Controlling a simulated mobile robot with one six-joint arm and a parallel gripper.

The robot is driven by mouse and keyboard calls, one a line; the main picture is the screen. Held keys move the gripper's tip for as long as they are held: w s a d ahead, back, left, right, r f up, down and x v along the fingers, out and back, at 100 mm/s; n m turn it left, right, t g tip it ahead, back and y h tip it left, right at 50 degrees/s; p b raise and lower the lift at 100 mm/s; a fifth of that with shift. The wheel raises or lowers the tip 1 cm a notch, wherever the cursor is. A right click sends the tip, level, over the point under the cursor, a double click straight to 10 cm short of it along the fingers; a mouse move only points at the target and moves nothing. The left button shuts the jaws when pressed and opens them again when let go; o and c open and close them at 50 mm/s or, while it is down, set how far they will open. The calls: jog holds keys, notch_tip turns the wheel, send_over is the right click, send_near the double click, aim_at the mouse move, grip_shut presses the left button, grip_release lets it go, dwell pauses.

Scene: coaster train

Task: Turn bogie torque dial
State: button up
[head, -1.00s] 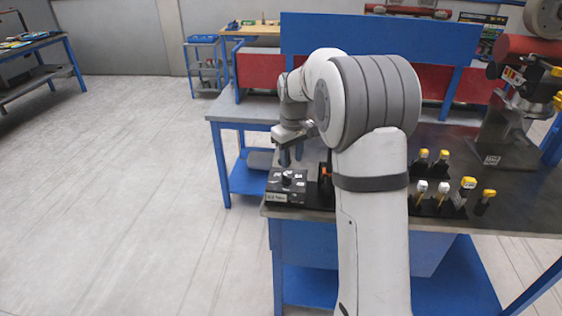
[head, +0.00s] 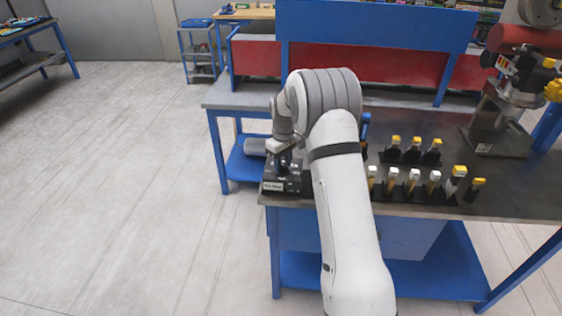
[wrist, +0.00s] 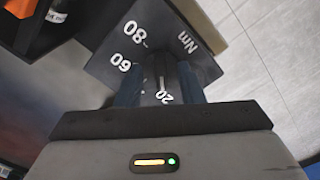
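The bogie torque dial is a dark box (head: 273,187) with a pale front label, near the left front corner of the bench in the head view. In the wrist view its dark face (wrist: 112,48) carries white marks 20, 60, 80 and Nm. A dark knob (wrist: 160,68) shows at the centre of the scale. My gripper (wrist: 159,76) is right over the face, with its two blue fingers apart, one on each side of the knob. A gap seems to show between fingers and knob; contact cannot be made out. The gripper hides the lower scale.
Several yellow- and white-capped tools (head: 413,180) stand in black holders on the bench (head: 500,205), right of my arm. A dark holder with an orange item (wrist: 40,25) is close beside the dial. The floor on the left is clear.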

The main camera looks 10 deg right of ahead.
grip_shut()
jog(key=shift+a, duration=0.2)
jog(key=shift+d, duration=0.2)
jog(key=shift+m+b, duration=0.35)
jog(key=shift+m, duration=0.05)
jog(key=m+b, duration=0.1)
jog(key=m, duration=0.2)
jog(key=shift+f+b, duration=0.1)
jog(key=shift+b, duration=0.25)
jog(key=m+b, duration=0.2)
jog(key=m, duration=0.3)
jog(key=shift+m, duration=0.4)
